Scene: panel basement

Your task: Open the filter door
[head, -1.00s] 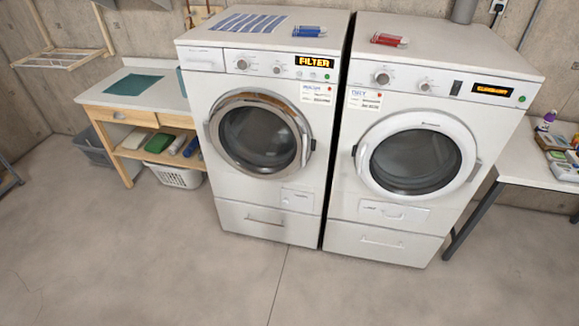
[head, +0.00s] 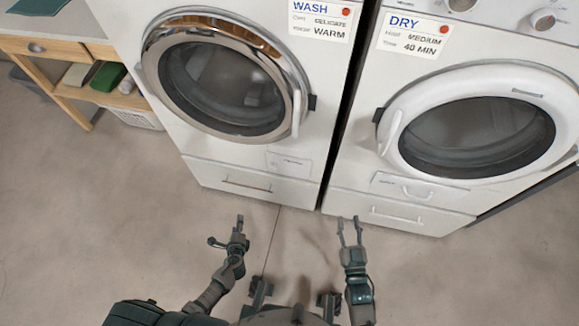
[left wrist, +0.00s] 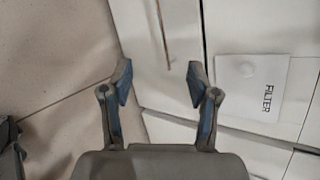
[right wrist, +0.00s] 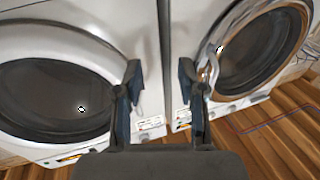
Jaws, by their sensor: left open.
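The filter door is a small white panel (head: 289,163) at the lower right of the washer front. It is closed and flush in the head view. In the left wrist view a white panel with a round knob and the word FILTER (left wrist: 252,88) lies to the right of my fingers. My left gripper (head: 227,230) is open and empty, low in front of the washer and apart from the panel. It also shows in the left wrist view (left wrist: 160,70). My right gripper (head: 349,220) is open and empty in front of the dryer, and shows in the right wrist view (right wrist: 159,65).
The washer's round door (head: 225,80) is closed, above and left of the panel. The dryer (head: 345,150) stands at the right across a narrow dark gap, with its own handled panel (head: 418,188). A wooden bench (head: 98,50) is at the left. The floor (head: 90,220) is clear.

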